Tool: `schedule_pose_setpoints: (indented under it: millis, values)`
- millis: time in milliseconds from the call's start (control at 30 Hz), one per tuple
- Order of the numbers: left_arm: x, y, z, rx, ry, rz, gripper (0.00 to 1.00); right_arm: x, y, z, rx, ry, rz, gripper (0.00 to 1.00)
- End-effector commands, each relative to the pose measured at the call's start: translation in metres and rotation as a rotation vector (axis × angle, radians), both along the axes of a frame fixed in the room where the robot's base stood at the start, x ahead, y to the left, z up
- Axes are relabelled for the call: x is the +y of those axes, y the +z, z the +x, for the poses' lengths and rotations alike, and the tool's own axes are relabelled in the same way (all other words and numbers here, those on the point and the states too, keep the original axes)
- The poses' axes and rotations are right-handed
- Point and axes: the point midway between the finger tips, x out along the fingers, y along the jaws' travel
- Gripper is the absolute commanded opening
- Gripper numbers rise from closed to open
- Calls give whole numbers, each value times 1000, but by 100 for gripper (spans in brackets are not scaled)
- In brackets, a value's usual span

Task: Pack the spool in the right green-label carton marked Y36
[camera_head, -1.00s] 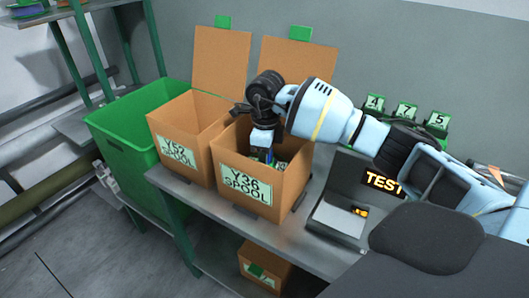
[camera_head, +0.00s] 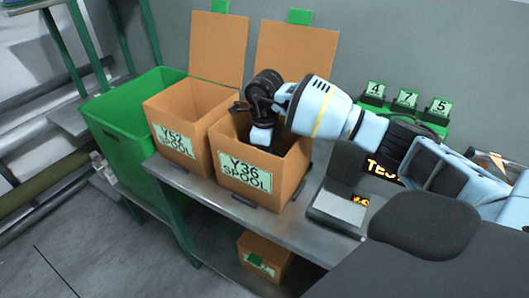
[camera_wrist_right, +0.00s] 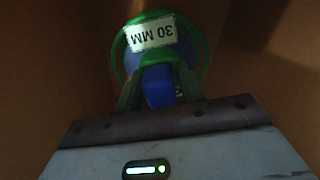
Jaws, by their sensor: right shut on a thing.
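The Y36 carton (camera_head: 286,178) stands open on the grey bench, its green-tag flap up behind it and its Y36 SPOOL label facing front. My right gripper (camera_wrist_right: 158,92) reaches down inside this carton. In the right wrist view its jaws are shut on the spool (camera_wrist_right: 188,62), which is green and blue with a white 30 MM label. Brown carton walls surround the spool there. In the head view the spool and fingertips are hidden behind the carton's front wall. I cannot tell whether the spool touches the carton floor. My left gripper is not in view.
The Y52 carton (camera_head: 190,110) stands open just left of the Y36 carton. A green bin (camera_head: 125,150) is farther left. A test device (camera_head: 338,207) and number cards (camera_head: 405,98) are on the right. A small carton (camera_head: 262,258) sits on the lower shelf.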

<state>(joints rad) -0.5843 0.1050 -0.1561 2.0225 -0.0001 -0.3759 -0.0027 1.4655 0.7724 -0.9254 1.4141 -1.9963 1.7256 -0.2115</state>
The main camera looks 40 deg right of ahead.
Motion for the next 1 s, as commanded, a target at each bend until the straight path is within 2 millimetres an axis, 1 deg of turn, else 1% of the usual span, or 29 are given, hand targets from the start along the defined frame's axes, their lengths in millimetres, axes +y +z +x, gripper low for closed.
schedule_pose_setpoints:
  millis: [33,200,233,467,567,667,900,1000]
  values:
    - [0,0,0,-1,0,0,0,0,1,0,-2,0,1,40]
    - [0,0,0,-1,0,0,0,0,1,0,-1,0,0,62]
    - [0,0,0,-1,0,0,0,0,1,0,-1,0,1,64]
    - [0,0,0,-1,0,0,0,0,0,0,1,0,0,64]
    - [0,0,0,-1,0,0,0,0,4,0,0,0,0,64]
    - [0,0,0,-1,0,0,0,0,16,1,-3,0,-1,64]
    - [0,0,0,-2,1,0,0,0,54,1,-5,-1,0,64]
    - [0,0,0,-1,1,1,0,0,67,1,-4,-1,0,64]
